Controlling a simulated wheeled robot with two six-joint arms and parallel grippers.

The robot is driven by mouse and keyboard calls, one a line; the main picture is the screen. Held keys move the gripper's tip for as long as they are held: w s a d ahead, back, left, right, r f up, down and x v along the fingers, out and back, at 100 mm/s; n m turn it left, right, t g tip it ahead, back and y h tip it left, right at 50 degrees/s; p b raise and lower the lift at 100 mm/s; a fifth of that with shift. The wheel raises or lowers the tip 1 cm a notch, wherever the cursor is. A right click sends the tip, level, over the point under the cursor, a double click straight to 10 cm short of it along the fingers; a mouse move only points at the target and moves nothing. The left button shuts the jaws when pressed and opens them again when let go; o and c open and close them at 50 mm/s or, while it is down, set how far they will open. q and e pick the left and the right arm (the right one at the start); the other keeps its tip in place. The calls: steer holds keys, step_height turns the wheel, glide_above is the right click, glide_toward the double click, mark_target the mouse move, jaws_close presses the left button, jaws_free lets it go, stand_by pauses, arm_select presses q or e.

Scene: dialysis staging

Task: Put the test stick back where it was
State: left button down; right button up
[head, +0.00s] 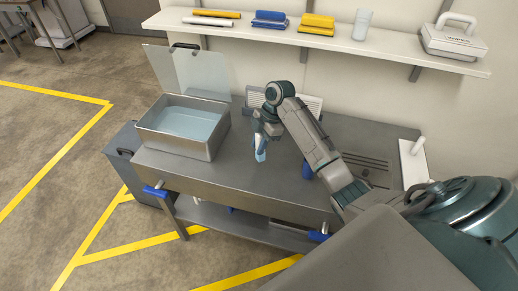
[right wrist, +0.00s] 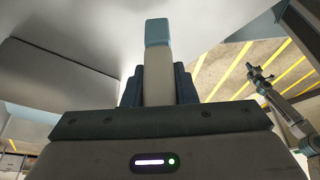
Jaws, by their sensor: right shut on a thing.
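My right gripper (head: 264,136) is over the steel table, to the right of the basin, with its fingers pointing down. It is shut on the test stick (head: 260,155), a slim pale stick with a light blue end. In the right wrist view the stick (right wrist: 158,65) stands out straight between the dark blue fingers of the gripper (right wrist: 158,88), blue end outward. I cannot tell whether its tip touches the table. My left gripper (right wrist: 262,78) shows small at the right of the right wrist view; its jaws are too small to judge.
A steel basin (head: 208,152) of liquid with a raised clear lid (head: 190,70) stands at the table's (head: 240,185) left. A blue object (head: 307,170) is partly behind my right arm. A white stand with a post (head: 414,165) is at the right. A stocked wall shelf (head: 350,42) runs behind.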

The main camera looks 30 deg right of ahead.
step_height(320, 180, down, 3)
steer(key=shift+r+p, duration=0.1)
steer(key=shift+p, duration=0.7)
steer(key=shift+f, duration=0.3)
steer(key=shift+f, duration=0.1)
steer(key=o, duration=1)
